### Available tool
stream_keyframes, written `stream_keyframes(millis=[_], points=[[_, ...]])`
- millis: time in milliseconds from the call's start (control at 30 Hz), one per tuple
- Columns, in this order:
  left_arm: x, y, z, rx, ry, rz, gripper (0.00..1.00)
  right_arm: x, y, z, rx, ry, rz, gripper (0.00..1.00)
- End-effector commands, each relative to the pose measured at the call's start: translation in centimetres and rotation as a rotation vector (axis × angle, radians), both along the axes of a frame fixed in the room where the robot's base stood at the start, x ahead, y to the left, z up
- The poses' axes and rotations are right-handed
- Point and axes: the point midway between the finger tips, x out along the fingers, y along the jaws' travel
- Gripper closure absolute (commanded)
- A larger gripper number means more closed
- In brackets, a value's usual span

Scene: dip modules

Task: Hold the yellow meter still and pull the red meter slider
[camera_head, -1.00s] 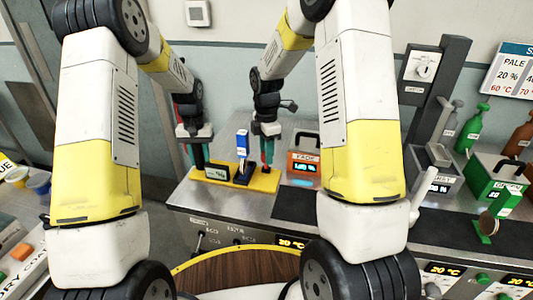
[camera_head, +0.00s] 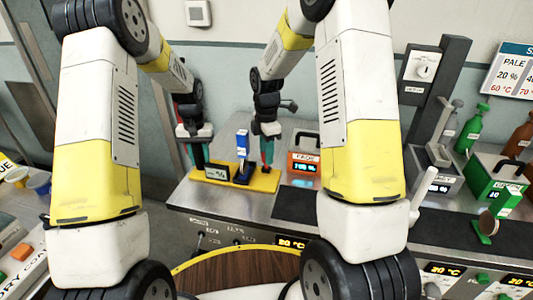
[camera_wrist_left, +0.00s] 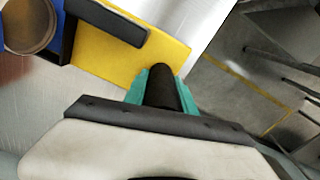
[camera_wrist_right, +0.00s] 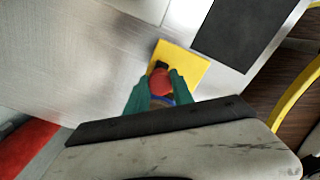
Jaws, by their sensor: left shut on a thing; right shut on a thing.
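The yellow meter (camera_head: 262,183) lies flat on the steel bench as a long yellow base. It carries a dark display block (camera_head: 216,172) and an upright blue-and-black piece (camera_head: 242,150). My left gripper (camera_wrist_left: 160,90) is shut on a black post (camera_wrist_left: 161,76) at the meter's end, with a teal finger on each side. My right gripper (camera_wrist_right: 158,92) is shut on the red slider (camera_wrist_right: 159,80) at the meter's other end. Its teal fingers hide part of the slider. In the head view the slider is mostly covered by the right gripper (camera_head: 267,152).
An orange box (camera_head: 303,163) with a lit display stands just right of the meter. A dark pad (camera_head: 297,206) lies in front of it. A green box (camera_head: 492,178) and bottles stand further right. The bench's front edge is close below the meter.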

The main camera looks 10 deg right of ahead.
Motion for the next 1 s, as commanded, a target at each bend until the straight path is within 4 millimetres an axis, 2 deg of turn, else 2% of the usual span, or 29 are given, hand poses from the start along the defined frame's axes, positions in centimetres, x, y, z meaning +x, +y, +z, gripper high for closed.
stream_keyframes(millis=[333,600,833,867,967,1000], points=[[0.0,0.0,0.0,0.000,0.000,0.000,1.00,0.0,0.0,0.1,0.000,-0.001,0.000,1.00],[0.0,0.0,0.0,0.000,-0.001,0.000,1.00,-2.8,1.2,0.1,0.000,-0.001,0.003,1.00],[0.0,0.0,0.0,0.000,-0.001,0.000,1.00,-2.8,1.2,0.1,0.000,-0.001,0.002,1.00],[0.0,0.0,0.0,0.000,-0.001,0.000,1.00,-2.8,1.2,0.1,0.000,-0.001,0.002,0.70],[0.0,0.0,0.0,0.000,-0.001,0.000,1.00,-2.8,1.2,0.1,0.000,-0.001,0.001,0.50],[0.0,0.0,0.0,0.000,-0.001,0.000,1.00,-2.8,1.2,0.0,0.000,-0.001,0.001,0.49]])
